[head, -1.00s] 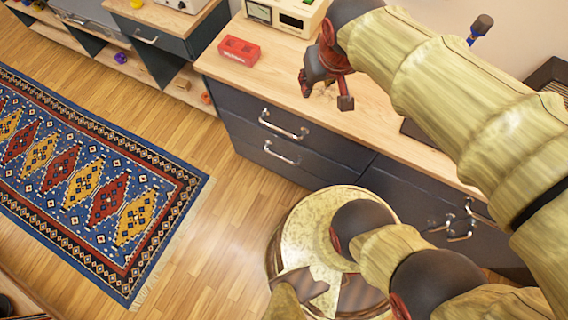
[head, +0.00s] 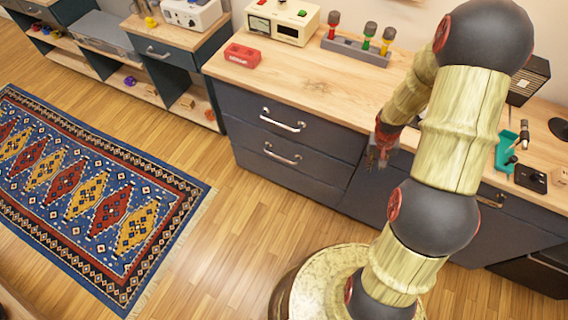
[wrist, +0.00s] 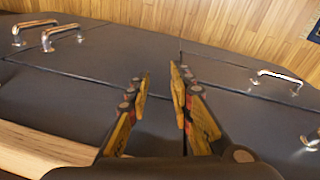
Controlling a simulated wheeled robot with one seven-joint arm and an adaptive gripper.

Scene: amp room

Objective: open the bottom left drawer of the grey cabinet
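The grey cabinet (head: 300,182) has a wooden top and two stacked drawers at its left end. The bottom left drawer (head: 310,180) looks closed, and its silver bar handle (head: 282,154) faces the room. The wrist view appears turned over, with the floor at the top; there this handle (wrist: 278,80) is on the right. The top left drawer handle (head: 283,120) is above it, also at the wrist view's right edge (wrist: 312,142). My gripper (head: 378,160) is at the cabinet's front edge, right of both handles. In the wrist view its fingers (wrist: 160,82) are apart and empty.
The countertop (head: 300,80) bears a red box (head: 241,56), a cream meter unit (head: 284,18) and a grey rack (head: 355,48). More silver handles (wrist: 62,36) show left in the wrist view. Open wooden floor (head: 225,240) and a patterned rug (head: 100,195) lie before the cabinet.

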